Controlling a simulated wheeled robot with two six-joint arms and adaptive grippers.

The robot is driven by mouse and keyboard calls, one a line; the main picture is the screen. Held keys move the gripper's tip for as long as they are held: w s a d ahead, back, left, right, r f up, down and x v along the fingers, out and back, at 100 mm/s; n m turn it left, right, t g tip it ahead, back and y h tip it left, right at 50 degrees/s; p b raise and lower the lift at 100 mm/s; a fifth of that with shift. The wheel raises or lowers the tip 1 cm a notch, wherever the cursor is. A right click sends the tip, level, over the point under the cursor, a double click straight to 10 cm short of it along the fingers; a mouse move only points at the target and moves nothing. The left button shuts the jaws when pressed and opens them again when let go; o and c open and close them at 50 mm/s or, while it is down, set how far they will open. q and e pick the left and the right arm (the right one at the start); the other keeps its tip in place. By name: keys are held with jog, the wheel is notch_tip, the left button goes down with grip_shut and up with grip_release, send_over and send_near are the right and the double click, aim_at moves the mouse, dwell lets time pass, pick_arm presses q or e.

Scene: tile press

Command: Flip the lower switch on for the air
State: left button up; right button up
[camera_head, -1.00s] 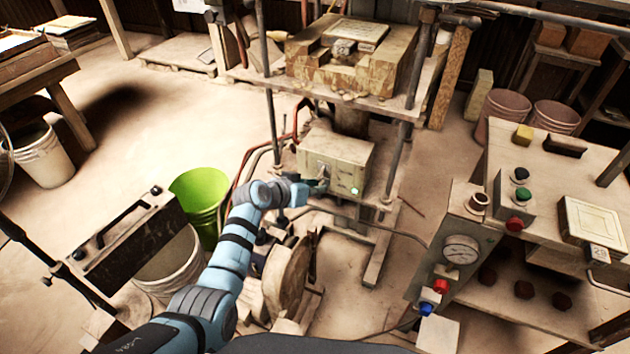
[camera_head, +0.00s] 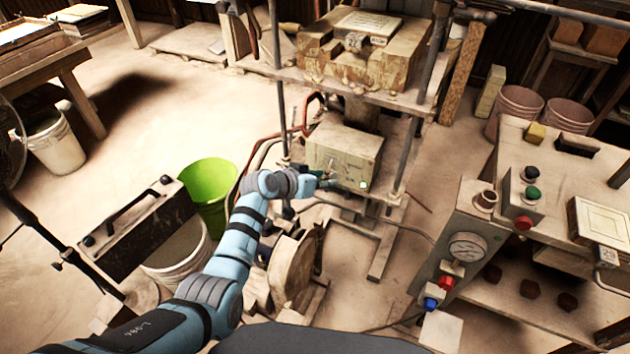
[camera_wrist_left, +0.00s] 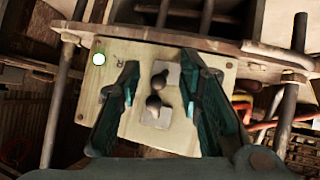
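The pale switch box (camera_head: 345,152) stands under the press table, with a lit greenish lamp (camera_head: 362,184) low on its front. My left gripper (camera_head: 326,182) is at the lower left of that front. My right gripper is out of view.
Metal posts (camera_head: 404,152) and the press table (camera_head: 305,72) frame the box. Red and dark hoses (camera_head: 243,170) run at its left. A green bucket (camera_head: 208,192) stands left of my arm. A control stand with a gauge (camera_head: 467,247) is at the right.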

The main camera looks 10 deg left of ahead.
pick_arm(q)
jog(key=v, duration=1.1)
jog(key=shift+s, duration=0.2)
jog(key=shift+a+r, duration=0.1)
